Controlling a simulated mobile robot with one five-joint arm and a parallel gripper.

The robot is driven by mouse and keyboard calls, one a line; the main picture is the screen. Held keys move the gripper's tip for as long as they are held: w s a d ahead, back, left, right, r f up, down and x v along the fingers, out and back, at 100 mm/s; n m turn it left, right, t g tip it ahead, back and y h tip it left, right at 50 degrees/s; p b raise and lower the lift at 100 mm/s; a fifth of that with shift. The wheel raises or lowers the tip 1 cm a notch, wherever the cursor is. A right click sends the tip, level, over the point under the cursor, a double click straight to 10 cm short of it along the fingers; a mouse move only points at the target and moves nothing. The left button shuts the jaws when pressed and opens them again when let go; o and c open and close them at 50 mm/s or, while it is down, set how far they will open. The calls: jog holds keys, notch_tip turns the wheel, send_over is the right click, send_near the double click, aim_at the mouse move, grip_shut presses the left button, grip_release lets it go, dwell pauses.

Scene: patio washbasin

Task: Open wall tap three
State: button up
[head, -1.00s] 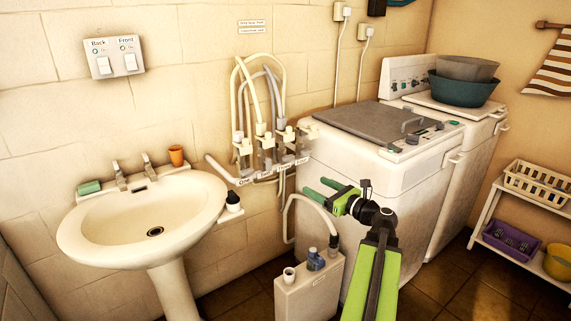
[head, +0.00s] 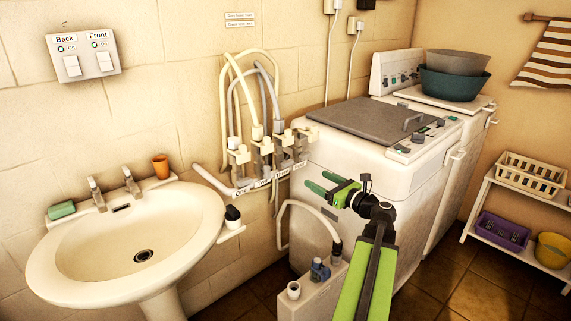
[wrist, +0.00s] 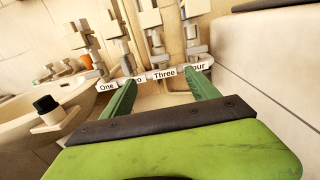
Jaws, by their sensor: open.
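Several wall taps with pale blocky handles stand in a row on a pipe with labels One to Four. Wall tap three (head: 284,150) is the third from the left; in the wrist view wall tap three (wrist: 157,42) rises above the label Three (wrist: 164,74). Hoses loop up from some of the taps. My gripper (head: 320,182) is open and empty, right of and nearer than the taps. In the wrist view my gripper (wrist: 160,80) has its fingers spread on either side of the label Three, apart from the taps. The left finger partly hides the label Two.
A white washing machine (head: 345,155) stands close to the right of the taps. A washbasin (head: 80,255) is at the left, with a black-topped item (head: 233,214) on a small ledge beside it. A white box (head: 310,295) with small bottles stands below my gripper. Floor shows at the right.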

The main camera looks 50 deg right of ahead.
aim_at(289, 164)
jog(key=w, duration=1.1)
jog(key=w+d, duration=0.1)
jog(key=w, duration=0.4)
jog(key=shift+w, duration=0.15)
